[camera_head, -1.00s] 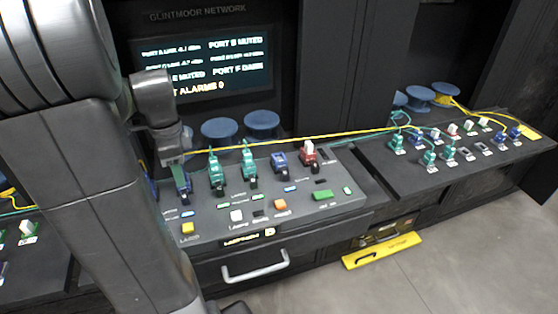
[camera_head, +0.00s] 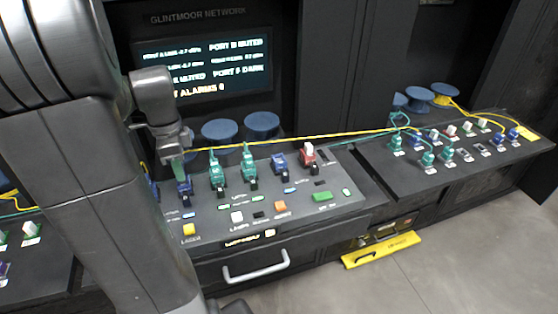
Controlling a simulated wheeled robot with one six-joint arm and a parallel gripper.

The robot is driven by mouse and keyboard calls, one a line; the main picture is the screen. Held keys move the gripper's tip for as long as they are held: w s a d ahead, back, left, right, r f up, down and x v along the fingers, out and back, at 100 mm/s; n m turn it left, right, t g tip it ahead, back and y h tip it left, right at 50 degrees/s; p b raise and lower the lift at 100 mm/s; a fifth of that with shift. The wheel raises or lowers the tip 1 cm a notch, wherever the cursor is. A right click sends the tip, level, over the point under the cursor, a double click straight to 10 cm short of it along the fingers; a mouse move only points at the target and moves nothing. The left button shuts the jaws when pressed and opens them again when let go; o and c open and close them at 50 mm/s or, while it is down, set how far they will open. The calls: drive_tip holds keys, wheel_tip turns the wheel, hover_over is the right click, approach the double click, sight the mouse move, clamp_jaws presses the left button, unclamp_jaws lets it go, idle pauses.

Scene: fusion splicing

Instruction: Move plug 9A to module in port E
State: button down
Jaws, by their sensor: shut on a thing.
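My gripper (camera_head: 177,155) is at the left part of the middle console, pointing down, with my arm covering much of the left side. It is shut on a small dark green plug (camera_head: 178,168), mostly hidden by the fingers. A yellow cable (camera_head: 290,139) runs from near the gripper to the right-hand bench. Right below the held plug is a blue module (camera_head: 184,188); I cannot tell whether they touch. To its right stand two green modules, one here (camera_head: 217,175), then a blue one (camera_head: 279,163) and a red one (camera_head: 308,155) with a white top. Port letters are too small to read.
The right bench (camera_head: 400,175) holds several small plugs and blue spools (camera_head: 419,97). More blue spools (camera_head: 220,130) stand behind the console. A status screen (camera_head: 203,65) is on the back wall. A drawer handle (camera_head: 256,266) juts out below the console.

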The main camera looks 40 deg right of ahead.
drive_tip(key=shift+r+p, duration=2)
drive_tip(key=shift+r, duration=0.35)
